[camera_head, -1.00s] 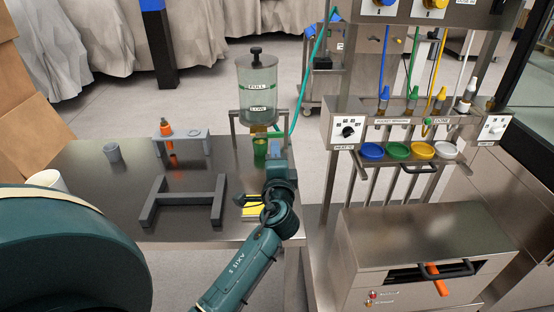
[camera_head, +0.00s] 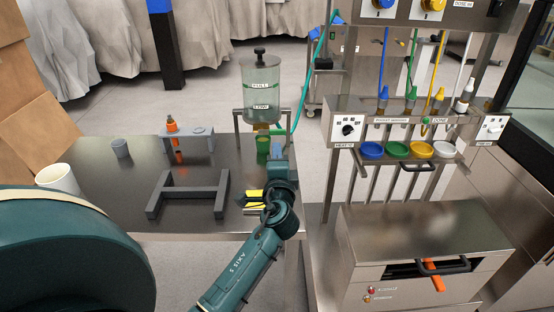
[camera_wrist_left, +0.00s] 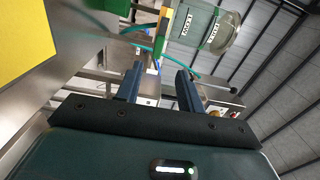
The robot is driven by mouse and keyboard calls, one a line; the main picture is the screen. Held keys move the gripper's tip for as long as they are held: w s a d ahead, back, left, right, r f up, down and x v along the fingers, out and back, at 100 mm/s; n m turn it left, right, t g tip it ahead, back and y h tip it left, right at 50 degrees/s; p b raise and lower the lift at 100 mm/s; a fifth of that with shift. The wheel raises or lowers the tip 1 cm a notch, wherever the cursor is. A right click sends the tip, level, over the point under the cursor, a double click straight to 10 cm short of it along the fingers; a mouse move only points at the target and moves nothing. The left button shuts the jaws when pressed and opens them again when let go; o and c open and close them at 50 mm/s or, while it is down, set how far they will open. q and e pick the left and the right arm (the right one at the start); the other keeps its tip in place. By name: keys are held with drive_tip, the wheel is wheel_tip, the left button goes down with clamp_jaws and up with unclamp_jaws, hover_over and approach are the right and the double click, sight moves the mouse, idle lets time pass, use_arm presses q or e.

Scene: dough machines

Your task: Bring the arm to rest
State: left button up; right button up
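My right gripper is not in view.
The table holds a grey H-shaped frame (camera_head: 188,190), a small rack (camera_head: 200,132) with an orange-topped tool (camera_head: 172,126), a grey cup (camera_head: 121,147) and a white cup (camera_head: 57,178). A yellow item (camera_head: 252,194) lies by my wrist. The dosing machine (camera_head: 420,130) stands right.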

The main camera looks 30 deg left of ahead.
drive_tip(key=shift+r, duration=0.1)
